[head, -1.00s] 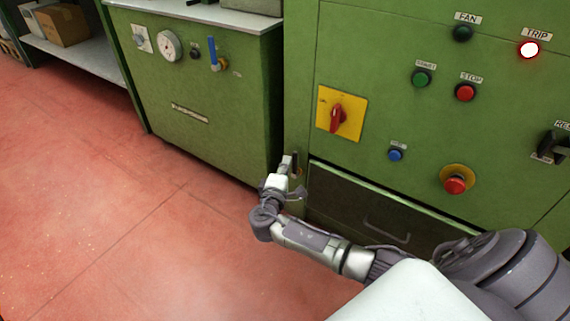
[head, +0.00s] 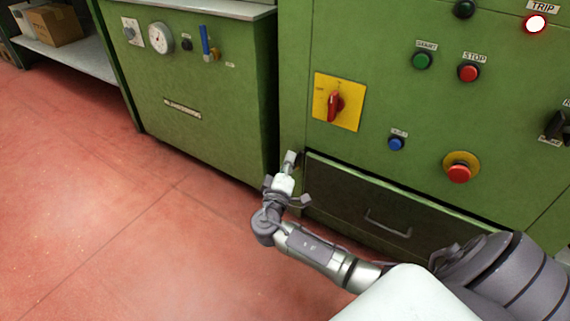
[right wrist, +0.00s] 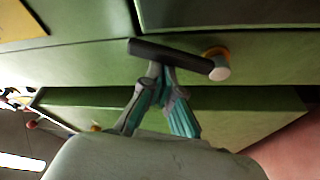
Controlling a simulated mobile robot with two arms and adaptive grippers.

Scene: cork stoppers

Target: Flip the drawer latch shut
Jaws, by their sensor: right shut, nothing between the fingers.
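The drawer latch is a dark bar (right wrist: 170,56) with an orange and pale pivot (right wrist: 217,64) at one end in the right wrist view. The bar stands roughly upright from its pivot on the green panel, left of the drawer (head: 340,185). In the head view my gripper mostly hides it. My right gripper (head: 291,158) is shut and empty at the latch. In the right wrist view its fingertips (right wrist: 158,70) lie against the side of the bar away from the drawer, near its middle; I cannot tell whether they touch. My left gripper is not in view.
The drawer has a metal handle (head: 388,223). Above are a red rotary switch (head: 335,104) on a yellow plate, a blue button (head: 396,144) and a red emergency button (head: 459,173). A lower green cabinet (head: 200,90) stands left. The red floor (head: 110,220) is clear.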

